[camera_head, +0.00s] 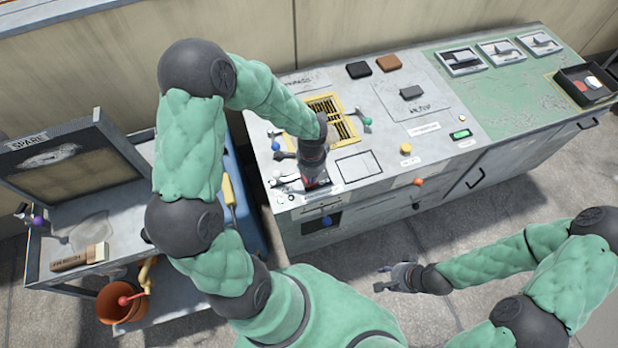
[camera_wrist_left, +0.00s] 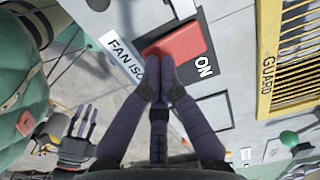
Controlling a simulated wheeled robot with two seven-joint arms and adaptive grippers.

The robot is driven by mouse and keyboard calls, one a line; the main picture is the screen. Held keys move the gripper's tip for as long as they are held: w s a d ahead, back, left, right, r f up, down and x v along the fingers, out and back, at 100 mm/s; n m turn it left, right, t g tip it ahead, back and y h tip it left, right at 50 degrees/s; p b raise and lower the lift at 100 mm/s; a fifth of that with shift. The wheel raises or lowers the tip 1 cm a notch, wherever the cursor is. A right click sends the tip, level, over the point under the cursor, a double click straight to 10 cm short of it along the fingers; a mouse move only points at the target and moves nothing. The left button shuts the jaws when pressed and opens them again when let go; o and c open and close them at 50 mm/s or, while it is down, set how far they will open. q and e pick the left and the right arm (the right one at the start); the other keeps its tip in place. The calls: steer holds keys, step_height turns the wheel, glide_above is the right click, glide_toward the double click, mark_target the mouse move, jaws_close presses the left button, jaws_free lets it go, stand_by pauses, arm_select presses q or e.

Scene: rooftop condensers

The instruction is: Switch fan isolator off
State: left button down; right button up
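The fan isolator's red rocker (camera_wrist_left: 178,42) shows in the left wrist view, on the cabinet top between a partly covered "FAN ISO" label (camera_wrist_left: 124,60) and the word "ON" (camera_wrist_left: 203,67). My left gripper (camera_wrist_left: 163,70) has its fingertips together with nothing between them. They overlap the rocker's near edge in this view; I cannot tell whether they touch it. In the head view my left gripper (camera_head: 316,181) points down at the cabinet's front left and hides most of the isolator. My right gripper (camera_head: 381,278) is open and empty, in front of the cabinet.
A yellow-framed guard grille (camera_head: 335,118) lies behind the isolator. A green-knobbed lever (camera_head: 367,121) and a blue-knobbed lever (camera_head: 276,146) stand nearby. A cart (camera_head: 60,225) with a "SPARE" panel is at left. Floor in front of the cabinet is clear.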

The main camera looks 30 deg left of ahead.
arm_select(q)
steer(key=shift+f+b, duration=0.4)
steer(key=shift+f, duration=0.1)
steer(key=shift+r, duration=0.1)
stand_by(0.3)
steer(key=shift+r+p, duration=2.95)
steer(key=shift+r, duration=0.5)
steer(key=shift+f, duration=0.1)
